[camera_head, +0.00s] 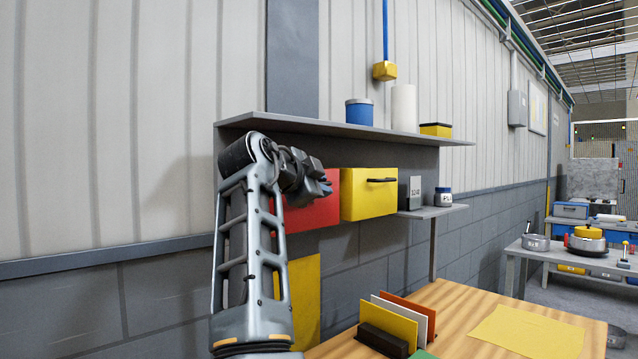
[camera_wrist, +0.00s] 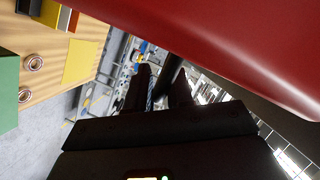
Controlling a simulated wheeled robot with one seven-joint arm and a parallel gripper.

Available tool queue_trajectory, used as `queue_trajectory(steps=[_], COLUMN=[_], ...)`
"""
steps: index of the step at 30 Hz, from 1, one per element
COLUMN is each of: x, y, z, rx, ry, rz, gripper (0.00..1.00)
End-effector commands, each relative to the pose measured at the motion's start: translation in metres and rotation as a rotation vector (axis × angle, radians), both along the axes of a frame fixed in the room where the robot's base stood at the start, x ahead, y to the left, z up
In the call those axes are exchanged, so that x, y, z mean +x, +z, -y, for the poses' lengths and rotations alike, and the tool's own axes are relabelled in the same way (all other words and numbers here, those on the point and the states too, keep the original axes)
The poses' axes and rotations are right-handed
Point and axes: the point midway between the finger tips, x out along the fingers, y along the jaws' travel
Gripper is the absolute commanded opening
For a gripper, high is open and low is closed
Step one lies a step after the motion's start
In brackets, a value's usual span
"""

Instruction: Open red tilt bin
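The red tilt bin (camera_head: 312,216) is mounted under the wall shelf, left of a yellow bin. My arm and gripper cover much of its front, and its handle is hidden from the head camera. My gripper (camera_head: 328,188) is in front of the red bin, near its upper right part. In the wrist view a large smooth red surface (camera_wrist: 235,40), likely the bin, fills the upper right, close beside the fingers. My gripper's two dark fingers (camera_wrist: 164,88) stand apart with background showing between them, and nothing is seen held. I cannot tell whether they touch the bin.
The yellow bin (camera_head: 362,200) with a black handle is immediately right. The shelf (camera_head: 290,123) overhangs my gripper. A wooden table (camera_head: 450,300) with upright file cards (camera_head: 395,318) stands below. A blue can (camera_head: 359,113) and white roll (camera_head: 404,108) sit on the shelf.

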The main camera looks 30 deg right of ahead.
Motion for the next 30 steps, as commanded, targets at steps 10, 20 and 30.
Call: queue_trajectory(steps=[10, 20, 30], x=[-0.0002, -0.0003, -0.0017], y=[-0.0002, -0.0003, -0.0030], z=[0.0000, 0.0000, 0.0001], rx=[0.000, 0.001, 0.002], ry=[0.000, -0.001, -0.001], rz=[0.000, -0.001, 0.014], gripper=[0.05, 0.00, 0.00])
